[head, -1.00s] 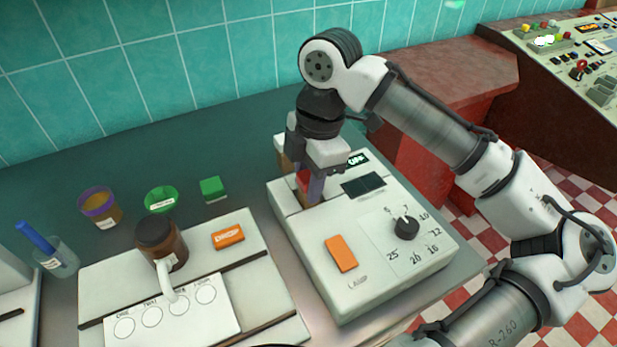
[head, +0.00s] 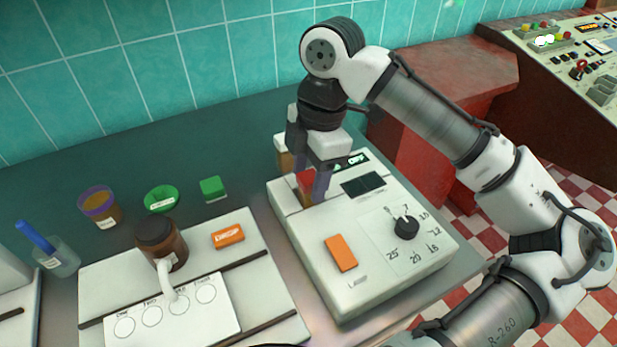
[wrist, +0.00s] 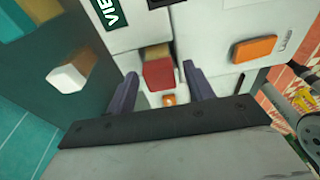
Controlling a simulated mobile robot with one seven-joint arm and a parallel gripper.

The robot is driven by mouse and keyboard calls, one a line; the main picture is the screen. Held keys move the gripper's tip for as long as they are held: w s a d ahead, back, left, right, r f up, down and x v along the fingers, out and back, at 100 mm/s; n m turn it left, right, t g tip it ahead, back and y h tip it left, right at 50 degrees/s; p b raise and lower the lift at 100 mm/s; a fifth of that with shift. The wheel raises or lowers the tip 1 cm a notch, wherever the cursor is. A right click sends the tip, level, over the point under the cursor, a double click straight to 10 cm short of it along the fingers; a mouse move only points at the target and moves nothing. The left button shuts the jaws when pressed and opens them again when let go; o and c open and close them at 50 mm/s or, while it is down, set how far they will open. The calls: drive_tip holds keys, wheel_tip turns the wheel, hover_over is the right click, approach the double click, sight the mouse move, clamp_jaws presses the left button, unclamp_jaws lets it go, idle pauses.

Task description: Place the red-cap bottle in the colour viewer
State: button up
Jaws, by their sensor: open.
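The red-cap bottle shows its red cap (head: 306,181) at the slot on the back left part of the pale colour viewer (head: 310,245). In the wrist view the red cap (wrist: 160,74) sits between my two purple fingers, with clear gaps on both sides. A little amber bottle shows beside the cap; its lower part is hidden, so I cannot tell how deep it sits. My gripper (head: 311,188) is open over the viewer, one finger on each side of the cap. It also shows open in the wrist view (wrist: 160,90).
A white-capped amber bottle (head: 284,148) stands behind the viewer. The tiled wall is behind.

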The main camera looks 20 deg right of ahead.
wheel_tip(320, 180, up, 11)
drive_tip(key=d, duration=0.1)
drive_tip(key=shift+w+d+f, duration=0.15)
drive_tip(key=shift+d, duration=0.15)
drive_tip(key=shift+d, duration=0.1)
idle(1.2)
